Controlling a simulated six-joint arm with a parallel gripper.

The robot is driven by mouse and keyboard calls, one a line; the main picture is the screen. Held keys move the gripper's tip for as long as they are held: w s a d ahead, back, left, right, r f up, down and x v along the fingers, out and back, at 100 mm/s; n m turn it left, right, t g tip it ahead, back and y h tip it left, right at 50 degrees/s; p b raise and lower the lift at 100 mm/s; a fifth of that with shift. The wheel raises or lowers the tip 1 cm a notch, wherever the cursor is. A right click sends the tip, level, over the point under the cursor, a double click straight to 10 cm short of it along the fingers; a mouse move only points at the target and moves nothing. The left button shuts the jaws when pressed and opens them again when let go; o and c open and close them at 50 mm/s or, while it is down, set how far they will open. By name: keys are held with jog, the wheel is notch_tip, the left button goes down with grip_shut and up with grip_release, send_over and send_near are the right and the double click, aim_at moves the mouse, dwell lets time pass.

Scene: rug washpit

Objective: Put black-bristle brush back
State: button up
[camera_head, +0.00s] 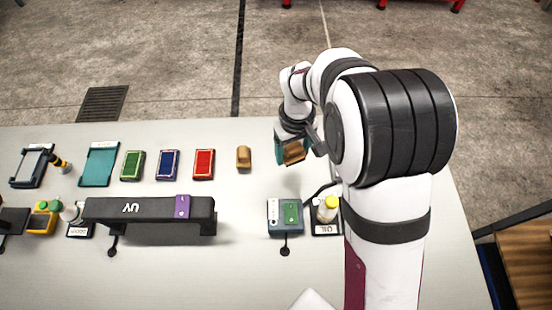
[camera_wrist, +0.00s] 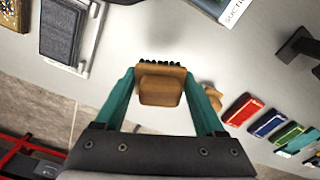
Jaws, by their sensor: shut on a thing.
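A brush with a wooden back and black bristles (camera_wrist: 160,88) is between the two teal fingers of my gripper (camera_wrist: 160,76). My gripper is shut on its wooden body, and the bristles show along the far edge in the wrist view. In the head view my gripper (camera_head: 291,150) is over the right part of the table near its back edge, with the brush's wood (camera_head: 294,151) partly hidden by the fingers. Whether the brush touches the table I cannot tell. A second wooden piece (camera_head: 244,157) stands on the table to the left; it also shows in the wrist view (camera_wrist: 213,97).
Red (camera_head: 204,163), blue (camera_head: 168,164) and green (camera_head: 132,165) pads lie in a row further left. In front are a black UV bar (camera_head: 140,210), a grey-blue device (camera_head: 285,216) and a yellow-capped bottle (camera_head: 328,209). Bare table separates the row from these.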

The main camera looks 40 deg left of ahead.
send_over(274, 166)
notch_tip(274, 166, down, 3)
jog(key=shift+f, duration=0.1)
notch_tip(274, 166, down, 3)
jog(key=shift+s+f, duration=0.1)
jog(key=shift+f, duration=0.2)
jog(key=shift+f, duration=0.35)
